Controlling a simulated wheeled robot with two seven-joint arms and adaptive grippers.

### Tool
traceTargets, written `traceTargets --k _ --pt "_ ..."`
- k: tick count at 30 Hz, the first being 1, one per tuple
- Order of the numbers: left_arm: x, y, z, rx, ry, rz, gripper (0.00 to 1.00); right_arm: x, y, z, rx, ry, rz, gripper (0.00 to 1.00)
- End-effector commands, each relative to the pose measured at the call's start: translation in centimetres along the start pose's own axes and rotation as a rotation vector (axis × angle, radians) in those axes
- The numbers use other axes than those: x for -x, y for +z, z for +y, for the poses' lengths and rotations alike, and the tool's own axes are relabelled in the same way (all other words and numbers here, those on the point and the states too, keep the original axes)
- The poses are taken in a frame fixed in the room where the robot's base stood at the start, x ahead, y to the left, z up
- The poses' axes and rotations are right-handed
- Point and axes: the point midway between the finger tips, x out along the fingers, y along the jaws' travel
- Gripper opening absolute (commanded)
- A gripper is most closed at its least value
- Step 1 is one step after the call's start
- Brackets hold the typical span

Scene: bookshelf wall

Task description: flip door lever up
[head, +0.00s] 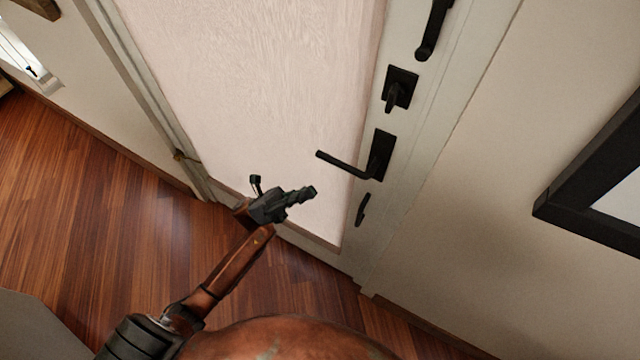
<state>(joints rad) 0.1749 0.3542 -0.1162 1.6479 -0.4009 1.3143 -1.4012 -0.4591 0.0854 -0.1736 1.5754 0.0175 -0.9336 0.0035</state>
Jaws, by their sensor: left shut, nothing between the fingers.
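The door (260,80) is pale with a light frame and fills the upper middle of the head view. Its black lever (342,164) reaches left from a dark backplate (381,155) on the door's right side and slants a little upward toward its free end in the picture. My left gripper (312,191) is shut and empty. It shows below and left of the lever, apart from it in the picture; the exact depth gap I cannot tell. My right gripper is not in view.
A black thumb-turn (396,92) and a long black pull handle (434,30) sit above the lever, and a small black fitting (362,209) sits below. A dark picture frame (575,205) hangs on the right wall. The wooden floor (100,190) is clear at left.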

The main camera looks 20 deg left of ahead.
Motion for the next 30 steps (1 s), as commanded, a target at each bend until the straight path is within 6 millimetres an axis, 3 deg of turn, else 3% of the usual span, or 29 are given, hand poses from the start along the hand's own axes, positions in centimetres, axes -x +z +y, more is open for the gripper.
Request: traceTargets --k 3,9,30 --pt "1.9 -0.1 0.1 0.001 0.002 -0.001 0.0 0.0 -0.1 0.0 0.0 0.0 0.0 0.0" --pt "3.3 -0.1 0.1 -0.001 0.0 -0.001 0.0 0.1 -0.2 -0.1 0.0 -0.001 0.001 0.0" --pt "3.2 -0.6 0.5 0.038 0.042 -0.002 0.0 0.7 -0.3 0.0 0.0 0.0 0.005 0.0"
